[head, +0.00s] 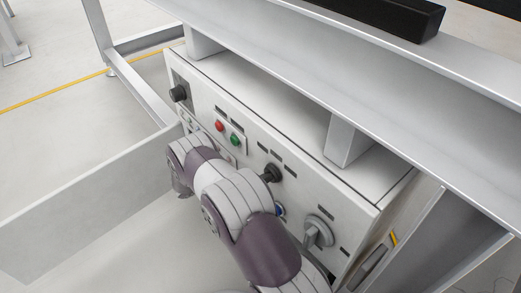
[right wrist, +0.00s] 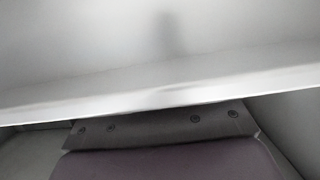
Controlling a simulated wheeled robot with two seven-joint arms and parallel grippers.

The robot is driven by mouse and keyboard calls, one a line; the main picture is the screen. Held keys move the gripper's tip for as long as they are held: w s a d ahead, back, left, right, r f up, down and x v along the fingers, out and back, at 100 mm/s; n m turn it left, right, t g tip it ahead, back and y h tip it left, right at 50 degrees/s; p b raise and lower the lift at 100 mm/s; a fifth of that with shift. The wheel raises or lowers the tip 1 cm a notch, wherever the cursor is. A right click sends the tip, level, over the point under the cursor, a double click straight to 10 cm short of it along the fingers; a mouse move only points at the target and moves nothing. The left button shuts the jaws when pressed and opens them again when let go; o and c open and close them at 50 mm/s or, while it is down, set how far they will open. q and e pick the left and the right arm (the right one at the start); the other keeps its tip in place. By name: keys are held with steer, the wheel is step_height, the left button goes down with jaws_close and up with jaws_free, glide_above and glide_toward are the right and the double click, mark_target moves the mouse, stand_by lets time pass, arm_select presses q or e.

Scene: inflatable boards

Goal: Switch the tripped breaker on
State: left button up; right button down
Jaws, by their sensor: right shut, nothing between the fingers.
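A white control box (head: 345,215) stands under a grey shelf in the head view. A pale strip (head: 187,122) on its front, left of the buttons, may hold the breakers; it is small and my right arm covers its lower part, so I cannot tell which one is tripped. My right arm reaches in from the bottom in front of the box. My right gripper (head: 179,186) is shut and empty, mostly hidden below the wrist, close to the box's left front. I cannot tell whether it touches anything. The right wrist view shows mainly a blurred pale surface. My left gripper is not in view.
A grey panel (head: 85,210) stands at left. The shelf (head: 400,120) overhangs the box.

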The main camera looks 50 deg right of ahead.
steer(key=shift+a+f, duration=0.1)
steer(key=shift+w+a+f, duration=0.1)
steer(key=shift+a+f, duration=0.2)
steer(key=shift+a, duration=0.4)
steer(key=shift+w+a+f, duration=0.1)
steer(key=shift+a+f, duration=0.15)
steer(key=shift+a, duration=0.95)
steer(key=f+v, duration=0.3)
steer(key=v, duration=0.9)
steer(key=shift+a+b, duration=0.35)
steer(key=shift+a, duration=0.35)
steer(key=shift+w+r, duration=0.1)
